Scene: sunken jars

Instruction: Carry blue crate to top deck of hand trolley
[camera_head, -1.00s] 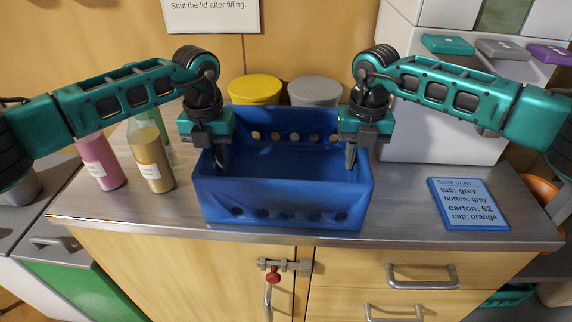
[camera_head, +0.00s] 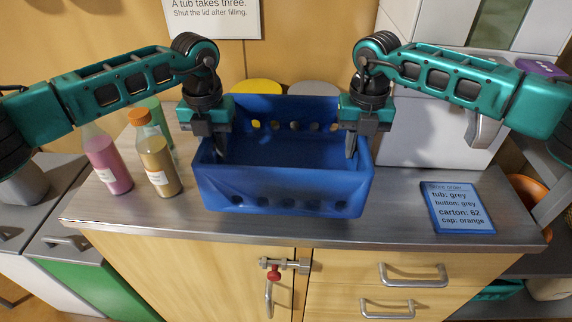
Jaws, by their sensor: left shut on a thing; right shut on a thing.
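The blue crate (camera_head: 282,190) is in the middle of the head view, level and apparently a little above the steel counter. It looks empty inside, with a row of holes in its front and back walls. My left gripper (camera_head: 220,145) is shut on its left wall, and my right gripper (camera_head: 354,145) is shut on its right wall. The hand trolley is not in view.
Bottles, one pink (camera_head: 107,160) and one tan with an orange cap (camera_head: 155,158), stand left of the crate. A yellow tub (camera_head: 255,87) and a grey tub (camera_head: 313,88) stand behind it. A blue order card (camera_head: 457,207) lies at right. The counter's front edge (camera_head: 300,240) is close.

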